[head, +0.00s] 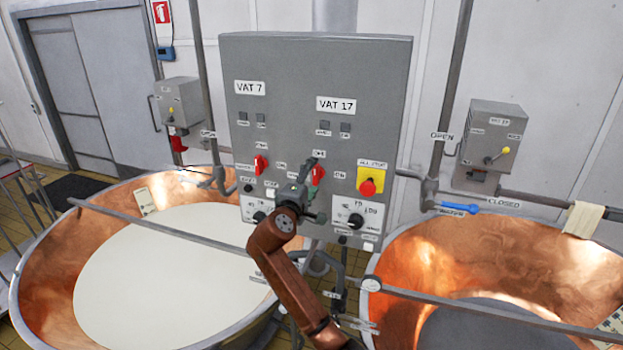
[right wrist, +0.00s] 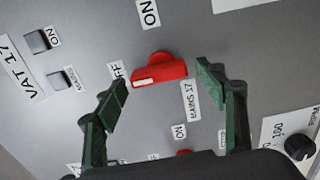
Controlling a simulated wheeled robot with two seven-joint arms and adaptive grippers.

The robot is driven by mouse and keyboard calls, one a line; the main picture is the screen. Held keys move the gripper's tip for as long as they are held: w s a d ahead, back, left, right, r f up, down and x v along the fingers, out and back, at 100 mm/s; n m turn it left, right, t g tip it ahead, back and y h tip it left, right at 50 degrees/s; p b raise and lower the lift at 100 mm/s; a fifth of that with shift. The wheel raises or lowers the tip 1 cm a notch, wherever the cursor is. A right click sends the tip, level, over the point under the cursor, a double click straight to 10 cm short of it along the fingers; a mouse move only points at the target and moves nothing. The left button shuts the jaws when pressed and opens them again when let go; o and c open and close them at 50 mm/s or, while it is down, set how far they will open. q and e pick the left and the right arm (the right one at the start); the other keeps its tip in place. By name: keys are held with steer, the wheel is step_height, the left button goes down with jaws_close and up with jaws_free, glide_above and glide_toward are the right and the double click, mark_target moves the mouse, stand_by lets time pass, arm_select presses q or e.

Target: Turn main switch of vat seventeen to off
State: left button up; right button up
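The VAT 17 main switch is a red knob (head: 318,175) on the grey control panel (head: 300,60); it also shows in the right wrist view (right wrist: 165,70). Its handle stands about upright on the panel. Its white-marked end lies by a partly hidden label ending in "FF". ON labels sit to the side. My right gripper (head: 306,176) is in front of the panel at this knob. In the right wrist view its green-padded fingers (right wrist: 162,82) are apart, one on either side of the knob; contact cannot be told. My left gripper is not in view.
The VAT 7 red switch (head: 261,165) is to the left. A red emergency button on a yellow plate (head: 373,178) is close on the right, with dials below. Copper vats stand left (head: 40,275) and right (head: 560,265), with metal bars across them.

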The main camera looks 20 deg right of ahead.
steer(key=shift+s+d, duration=0.1)
steer(key=v, duration=1.2)
steer(key=shift+f, duration=0.1)
